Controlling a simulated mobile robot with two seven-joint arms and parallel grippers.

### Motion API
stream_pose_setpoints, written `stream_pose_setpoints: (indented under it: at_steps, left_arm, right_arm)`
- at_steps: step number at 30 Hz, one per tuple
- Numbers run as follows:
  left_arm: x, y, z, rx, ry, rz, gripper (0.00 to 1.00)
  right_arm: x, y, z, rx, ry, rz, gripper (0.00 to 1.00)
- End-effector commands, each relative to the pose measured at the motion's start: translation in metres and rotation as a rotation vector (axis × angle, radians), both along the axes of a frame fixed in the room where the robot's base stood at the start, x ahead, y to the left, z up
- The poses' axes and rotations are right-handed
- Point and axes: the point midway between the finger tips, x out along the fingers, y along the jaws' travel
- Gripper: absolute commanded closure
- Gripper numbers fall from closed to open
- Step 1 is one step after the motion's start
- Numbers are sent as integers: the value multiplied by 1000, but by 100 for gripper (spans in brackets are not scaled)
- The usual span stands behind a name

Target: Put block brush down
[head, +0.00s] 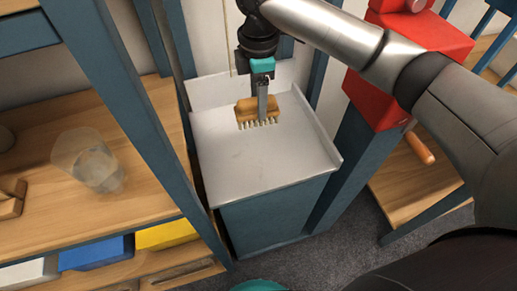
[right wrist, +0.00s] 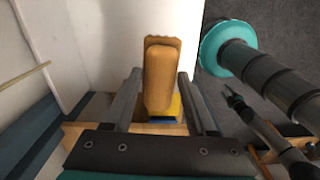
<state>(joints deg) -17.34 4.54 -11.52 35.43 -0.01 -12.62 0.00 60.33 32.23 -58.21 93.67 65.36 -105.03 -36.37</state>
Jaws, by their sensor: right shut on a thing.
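The block brush (head: 245,110) has a tan wooden block and pale bristles pointing down. It is at the back part of a white-grey worktop (head: 235,170) with raised edges. I cannot tell whether the bristles touch the surface or hang just above it. My right gripper (head: 262,103) points down from above and is shut on the brush. In the right wrist view, the brush's wooden block (right wrist: 160,75) lies between the two fingers. A small dark claw (right wrist: 233,97) in the right wrist view looks like my left gripper; its state is unclear.
A wooden shelf with a clear cup (head: 88,160) stands left behind a blue post (head: 120,90). Below it are white, blue and yellow bins (head: 165,235). A red box (head: 400,60) stands right of the worktop. The front of the worktop is bare.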

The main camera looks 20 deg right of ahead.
Motion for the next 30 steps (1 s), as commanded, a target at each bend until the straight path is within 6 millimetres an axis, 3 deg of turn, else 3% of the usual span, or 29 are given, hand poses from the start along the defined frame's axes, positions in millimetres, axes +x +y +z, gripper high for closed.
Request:
stream_pose_setpoints:
  at_steps: [3, 12, 23, 30]
  left_arm:
    - [0, 0, -11, 0, 0, 0, 50]
    - [0, 0, -27, 0, -1, 0, 50]
    - [2, 0, -35, -1, -3, 1, 50]
    - [3, 0, -27, 0, -5, 1, 50]
  right_arm:
    - [-1, -1, -38, -2, 5, -1, 88]
    - [-1, 0, -110, -1, 2, -1, 88]
    - [-1, 0, -143, -2, 2, 1, 88]
    - [0, 0, -163, 0, -2, 1, 88]
